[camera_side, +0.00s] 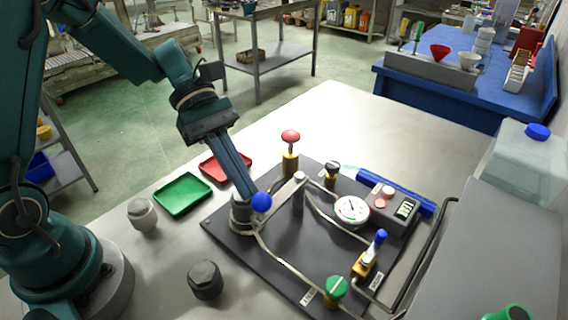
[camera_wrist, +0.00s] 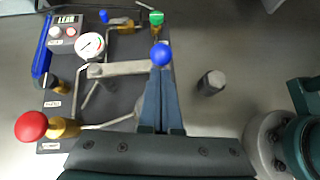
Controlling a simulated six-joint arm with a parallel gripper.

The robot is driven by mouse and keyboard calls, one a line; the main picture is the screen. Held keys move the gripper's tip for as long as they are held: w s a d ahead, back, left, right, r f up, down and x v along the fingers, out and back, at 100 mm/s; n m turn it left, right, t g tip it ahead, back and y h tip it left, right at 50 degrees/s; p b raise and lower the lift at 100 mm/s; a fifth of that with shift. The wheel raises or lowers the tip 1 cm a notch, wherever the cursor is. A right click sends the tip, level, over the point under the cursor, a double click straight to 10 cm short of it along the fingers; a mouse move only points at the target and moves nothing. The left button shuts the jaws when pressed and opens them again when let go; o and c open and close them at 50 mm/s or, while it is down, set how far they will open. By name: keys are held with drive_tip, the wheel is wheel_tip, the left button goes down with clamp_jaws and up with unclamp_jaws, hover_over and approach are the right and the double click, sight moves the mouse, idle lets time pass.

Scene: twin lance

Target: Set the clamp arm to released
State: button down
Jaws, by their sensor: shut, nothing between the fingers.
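The clamp arm (camera_wrist: 125,68) shows in the wrist view as a flat grey bar reaching from a post to a blue ball knob (camera_wrist: 161,54). In the side view the blue knob (camera_side: 261,202) is at the left of the dark plate, and the post (camera_side: 298,192) stands to its right. My gripper (camera_wrist: 161,72) is shut and empty, its fingertips right at the knob end of the bar. In the side view my gripper (camera_side: 251,194) points down beside the knob, over a round metal fitting (camera_side: 242,217) it partly hides. I cannot tell whether it touches the knob.
On the plate are a red mushroom knob (camera_side: 290,137), a pressure gauge (camera_side: 351,209), a green knob (camera_side: 336,287), a blue-handled valve (camera_side: 380,238) and thin pipes. Green (camera_side: 183,194) and red (camera_side: 225,167) trays lie left of the plate. Bare table lies behind it.

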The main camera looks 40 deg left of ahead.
drive_tip(key=shift+s+d, duration=0.15)
drive_tip(key=shift+d, duration=0.25)
drive_tip(key=shift+s+d, duration=0.15)
drive_tip(key=shift+d, duration=0.45)
drive_tip(key=shift+s+d, duration=0.15)
drive_tip(key=shift+d, duration=0.45)
drive_tip(key=shift+w+d, duration=0.15)
drive_tip(key=shift+d, duration=1.45)
